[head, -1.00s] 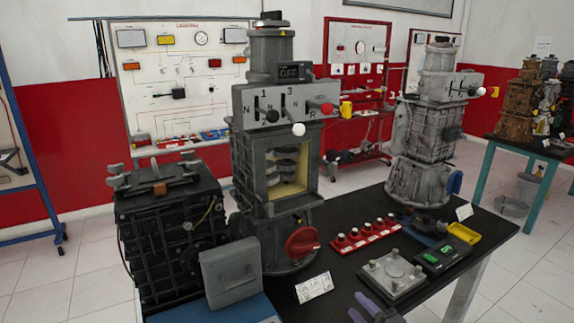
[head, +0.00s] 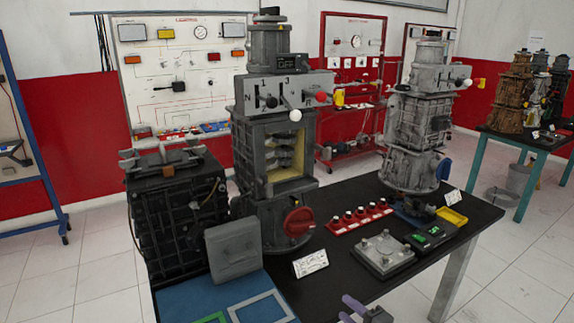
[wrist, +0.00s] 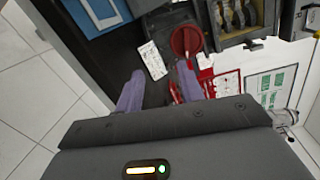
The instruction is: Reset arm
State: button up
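My gripper (head: 362,310) shows at the bottom edge of the head view, over the front of the black table (head: 345,285). In the wrist view its two purple fingers (wrist: 160,85) stand apart with nothing between them. Most of my arm is out of the head view. The tall grey engine trainer (head: 275,140) stands left of the gripper, with a white knob, a red knob and a red rotary handle (head: 298,222). The red handle also shows beyond the fingertips in the wrist view (wrist: 186,40).
A black gearbox (head: 175,220) and a blue mat (head: 185,300) lie left. A white label card (head: 310,263), grey plate (head: 382,254), red button strip (head: 359,217) and yellow tray (head: 452,217) sit on the table. A second grey trainer (head: 415,130) stands behind.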

jog(key=s+f+n+g+h, duration=0.6)
jog(key=s+f+n+g, duration=0.25)
jog(key=n+g, duration=0.2)
jog(key=s+r+n+h+p, duration=0.1)
jog(key=r+p, duration=0.5)
jog(key=r, duration=0.7)
jog(key=s+r+n+h+p, duration=0.2)
jog(key=s+r+p, duration=0.2)
jog(key=r, duration=0.9)
jog(key=shift+s+g+p, duration=0.35)
jog(key=shift+g+p, duration=0.1)
jog(key=shift+p, duration=0.8)
jog(key=shift+a, duration=0.1)
